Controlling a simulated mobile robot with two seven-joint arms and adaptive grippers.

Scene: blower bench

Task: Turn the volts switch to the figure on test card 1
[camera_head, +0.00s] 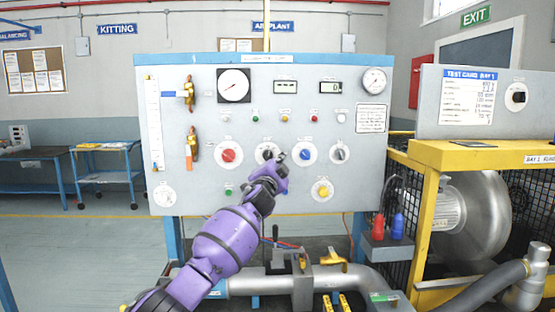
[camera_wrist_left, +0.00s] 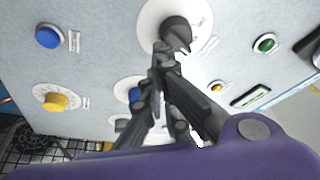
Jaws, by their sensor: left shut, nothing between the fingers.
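My left gripper (camera_head: 282,158) is shut and empty, in front of the panel by the left black knob. In the left wrist view its fingertips (camera_wrist_left: 160,58) are close to a black knob (camera_wrist_left: 176,35); contact is unclear. My right gripper is out of view.
Gauges (camera_head: 234,85), two small displays (camera_head: 331,87) and small coloured buttons lie above the dials. A pipe (camera_head: 262,284) runs below. A yellow-framed blower (camera_head: 480,215) stands right. Another black knob (camera_head: 517,96) is beside the test card.

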